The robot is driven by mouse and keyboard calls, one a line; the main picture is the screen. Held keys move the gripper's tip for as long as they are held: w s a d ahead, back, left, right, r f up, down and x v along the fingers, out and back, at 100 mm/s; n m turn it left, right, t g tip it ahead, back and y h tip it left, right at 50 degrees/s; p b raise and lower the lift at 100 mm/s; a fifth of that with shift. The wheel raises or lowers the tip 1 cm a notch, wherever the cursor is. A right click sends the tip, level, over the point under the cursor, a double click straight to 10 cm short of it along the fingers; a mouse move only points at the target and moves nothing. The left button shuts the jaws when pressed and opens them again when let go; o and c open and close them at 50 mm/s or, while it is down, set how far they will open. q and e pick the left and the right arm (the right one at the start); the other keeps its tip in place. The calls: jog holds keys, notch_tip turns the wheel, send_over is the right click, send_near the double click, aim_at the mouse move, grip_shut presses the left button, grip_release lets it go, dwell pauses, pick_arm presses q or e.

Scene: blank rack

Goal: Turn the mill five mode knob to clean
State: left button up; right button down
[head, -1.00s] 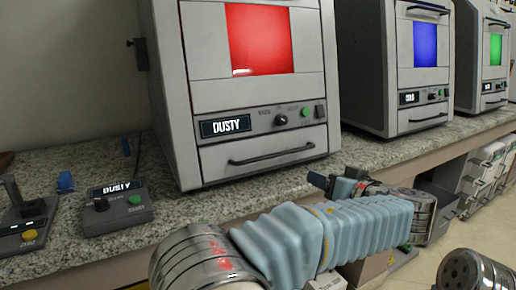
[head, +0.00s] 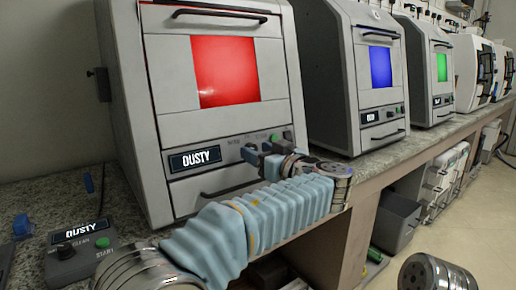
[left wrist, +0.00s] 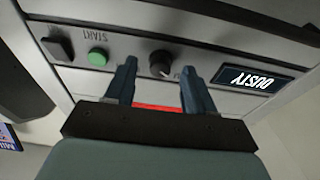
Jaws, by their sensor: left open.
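A grey mill with a red window (head: 224,71) stands on the counter, and its display (head: 195,158) reads DUSTY. Its panel shows upside down in the left wrist view, with a dark round mode knob (left wrist: 161,63), a green START button (left wrist: 98,57), a black switch (left wrist: 57,46) and the DUSTY display (left wrist: 258,78). My left gripper (head: 262,152) is at the panel in the head view and hides the knob there. In the left wrist view the open left gripper (left wrist: 160,82) has one finger on each side of the knob; contact is not clear. The right gripper is not in view.
A small control box (head: 80,248) with its own DUSTY display, knob and green START button stands on the granite counter at left. Similar mills with blue (head: 380,67) and green (head: 441,67) windows stand to the right. A handle (head: 232,190) sits below the panel.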

pick_arm(q)
jog(key=shift+w+a, duration=0.2)
jog(key=shift+w, duration=0.1)
grip_shut()
